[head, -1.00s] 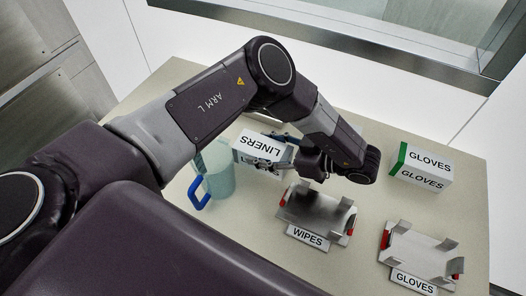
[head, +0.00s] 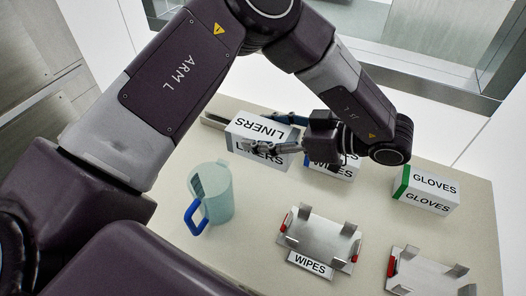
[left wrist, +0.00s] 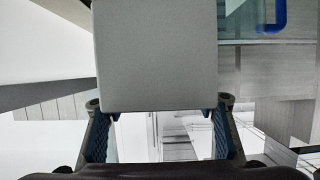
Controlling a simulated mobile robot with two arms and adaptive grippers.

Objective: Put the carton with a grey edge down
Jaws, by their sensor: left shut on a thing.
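The LINERS carton (head: 254,134), white with black lettering, is in my left gripper (head: 278,133) near the back of the table in the head view. The gripper is shut on it, with one finger on each side. In the left wrist view the carton shows as a plain grey face (left wrist: 157,55) between the fingertips (left wrist: 158,104). The head view does not show clearly whether its underside touches anything. My right gripper is not in view.
A WIPES carton (head: 334,168) stands just right of the held carton, partly hidden by the gripper. A green-edged GLOVES carton (head: 430,188) stands further right. A jug (head: 218,193) and metal holders labelled WIPES (head: 320,239) and GLOVES (head: 428,273) are nearer.

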